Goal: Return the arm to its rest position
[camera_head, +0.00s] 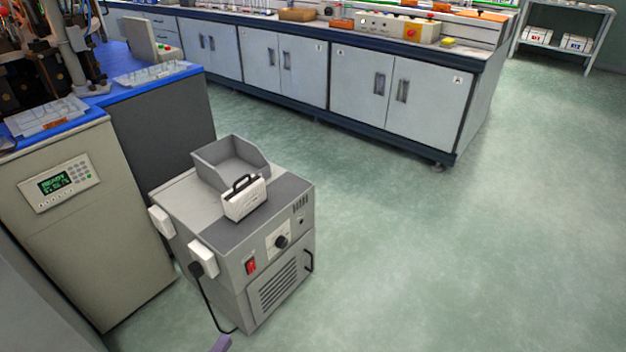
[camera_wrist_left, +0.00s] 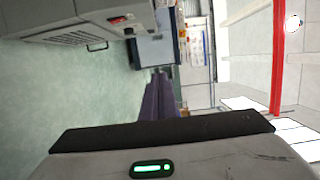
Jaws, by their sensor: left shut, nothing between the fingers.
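My left gripper (camera_wrist_left: 160,96) shows in the left wrist view as two purple fingers pressed together, with nothing between them. In the head view only a small purple tip of the left gripper (camera_head: 221,343) shows at the bottom edge, in front of the grey machine and over the floor. The rest of that arm is out of the frame there. My right gripper is in neither view.
A grey boxy machine (camera_head: 270,262) with a grey open bin (camera_head: 232,160) and a small white case (camera_head: 245,199) on top stands nearby. A beige cabinet (camera_head: 90,235) is at left. A long bench (camera_head: 340,85) runs behind. Green floor (camera_head: 470,250) at right is clear.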

